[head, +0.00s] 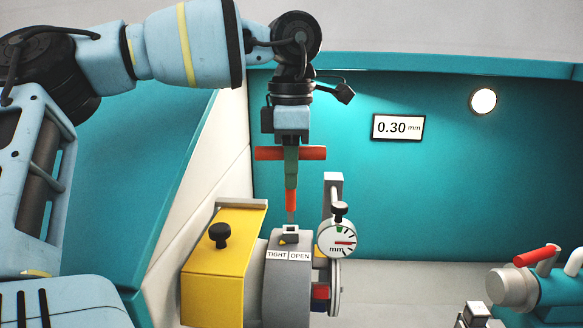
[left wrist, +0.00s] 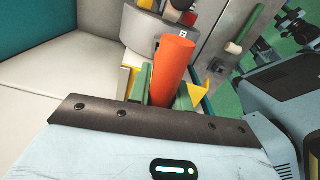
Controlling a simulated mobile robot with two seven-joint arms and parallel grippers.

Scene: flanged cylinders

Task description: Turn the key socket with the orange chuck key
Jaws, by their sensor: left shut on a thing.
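The orange chuck key (head: 291,201) hangs upright below my left gripper (head: 291,172), its crossbar level between the green fingers, which are shut on it. In the left wrist view one end of the orange crossbar (left wrist: 173,72) sticks up towards the camera between the fingers. The key's grey tip points down over the square key socket (head: 290,229) on top of the grey chuck (head: 286,275). The tip is at or just above the socket; I cannot tell whether it is inside. Labels TIGHT and OPEN sit below the socket. My right gripper is not in view.
A dial gauge (head: 338,240) on a grey post stands close right of the chuck. A yellow housing (head: 213,280) with a black knob is at its left. A display (head: 398,127) on the teal back wall reads 0.30 mm. A grey cylinder with a red handle (head: 537,256) is at right.

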